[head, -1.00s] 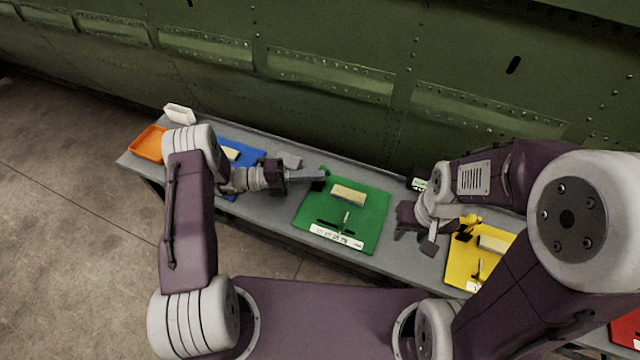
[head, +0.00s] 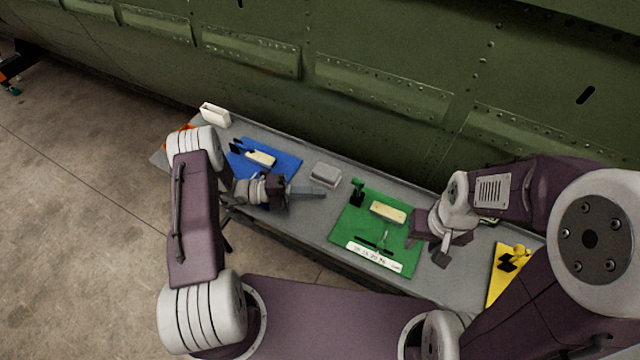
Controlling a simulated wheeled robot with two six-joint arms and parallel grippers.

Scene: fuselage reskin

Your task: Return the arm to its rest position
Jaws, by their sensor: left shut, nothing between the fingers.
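My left gripper (head: 308,192) is shut and empty. It hangs over the grey bench (head: 302,221), between the blue mat (head: 283,165) and the green mat (head: 347,226), pointing right. My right gripper (head: 442,250) is at the right edge of the green mat, pointing down toward the bench. Its fingers are small and partly hidden by its own body, so I cannot tell whether it is open or shut. The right arm folds in from the right side of the view.
The green mat holds a pale block (head: 388,212), a dark tool and a white label strip (head: 374,256). A grey box (head: 325,175), a white holder (head: 214,115) and a yellow mat (head: 498,282) are on the bench. The green fuselage (head: 400,60) rises behind it.

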